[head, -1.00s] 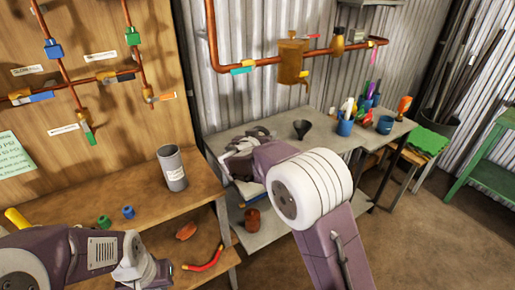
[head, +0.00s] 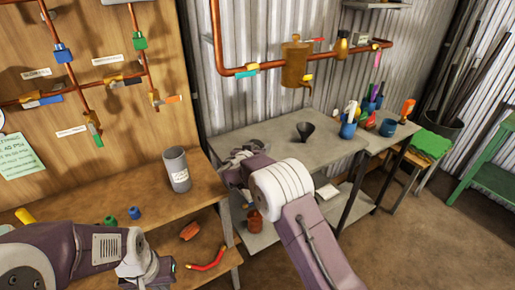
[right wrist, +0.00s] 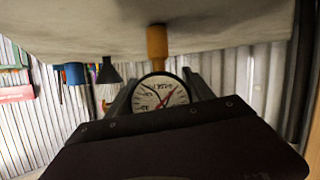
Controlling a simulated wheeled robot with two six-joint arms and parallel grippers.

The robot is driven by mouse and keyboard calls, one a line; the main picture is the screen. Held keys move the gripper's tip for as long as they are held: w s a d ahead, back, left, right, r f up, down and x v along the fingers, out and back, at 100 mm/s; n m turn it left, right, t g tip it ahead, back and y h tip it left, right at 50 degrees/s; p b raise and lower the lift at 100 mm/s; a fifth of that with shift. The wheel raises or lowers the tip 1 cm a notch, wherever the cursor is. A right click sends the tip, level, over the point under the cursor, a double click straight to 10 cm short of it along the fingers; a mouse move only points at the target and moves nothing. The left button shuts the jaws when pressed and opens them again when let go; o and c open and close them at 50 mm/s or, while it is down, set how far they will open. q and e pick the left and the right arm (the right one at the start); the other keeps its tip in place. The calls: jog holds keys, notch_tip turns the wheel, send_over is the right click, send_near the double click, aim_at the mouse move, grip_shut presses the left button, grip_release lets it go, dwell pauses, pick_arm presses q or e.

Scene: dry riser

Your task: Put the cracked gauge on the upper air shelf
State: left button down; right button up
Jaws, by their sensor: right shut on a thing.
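The gauge (right wrist: 160,93) has a round white dial with a red needle and a brass stem. It sits between the fingers of my right gripper (right wrist: 160,90), which is shut on it. The dial faces the right wrist camera; I cannot make out a crack. In the head view my right gripper (head: 244,156) is over the left part of the grey table, and I cannot pick out the gauge there. My left gripper (head: 160,270) is low at the left by the wooden bench; its fingers are too unclear to read. A grey wall shelf (head: 376,4) shows at the top edge, unlabelled.
The grey table (head: 270,132) carries a black funnel (head: 304,131). Blue cups (head: 348,130) and bottles stand on its right. A copper pipe with a brass vessel (head: 296,62) runs above it. A grey cylinder (head: 177,170) stands on the wooden bench (head: 85,195).

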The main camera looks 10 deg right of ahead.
jog(key=o, duration=1.2)
jog(key=shift+f, duration=0.2)
jog(key=o, duration=0.4)
jog(key=shift+r, duration=0.1)
